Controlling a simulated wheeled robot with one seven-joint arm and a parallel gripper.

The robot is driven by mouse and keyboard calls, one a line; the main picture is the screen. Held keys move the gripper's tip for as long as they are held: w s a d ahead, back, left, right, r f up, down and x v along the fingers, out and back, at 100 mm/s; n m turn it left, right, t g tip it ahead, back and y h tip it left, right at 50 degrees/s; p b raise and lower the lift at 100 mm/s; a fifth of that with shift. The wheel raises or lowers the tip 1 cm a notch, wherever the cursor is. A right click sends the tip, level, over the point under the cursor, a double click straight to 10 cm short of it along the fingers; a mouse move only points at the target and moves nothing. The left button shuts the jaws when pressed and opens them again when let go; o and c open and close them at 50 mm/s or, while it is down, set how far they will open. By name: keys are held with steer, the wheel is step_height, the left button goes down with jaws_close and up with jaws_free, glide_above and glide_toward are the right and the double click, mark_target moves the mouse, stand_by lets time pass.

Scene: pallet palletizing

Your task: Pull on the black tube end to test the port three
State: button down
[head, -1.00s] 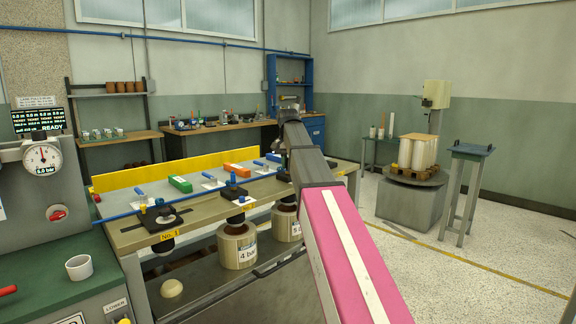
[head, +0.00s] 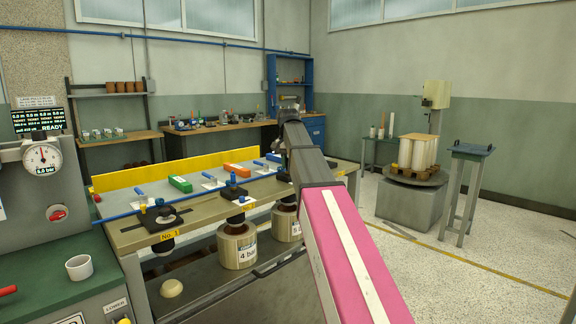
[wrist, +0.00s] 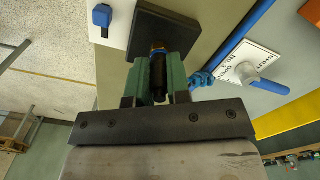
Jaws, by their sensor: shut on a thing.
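In the wrist view my gripper (wrist: 160,68) has two green fingers, one on each side of a short black tube end (wrist: 158,82). The fingers are shut on it. A brass and blue collar (wrist: 158,50) sits just above the tube, against a dark port block (wrist: 164,30). In the head view my arm reaches over the right part of the test bench (head: 130,238). There my gripper and the held tube are hidden behind the arm. Other ports stand to the left, one with a No. 1 label (head: 173,236). Which port number I hold cannot be read.
A blue pipe (wrist: 248,30) and a white tag plate (wrist: 250,62) lie right of the port in the wrist view. A gauge panel (head: 42,158) stands at left, reading READY. A turntable (head: 408,200) carries pale cylinders at right.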

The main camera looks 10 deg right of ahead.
stand_by(0.5)
steer(key=c, duration=1)
jaws_free()
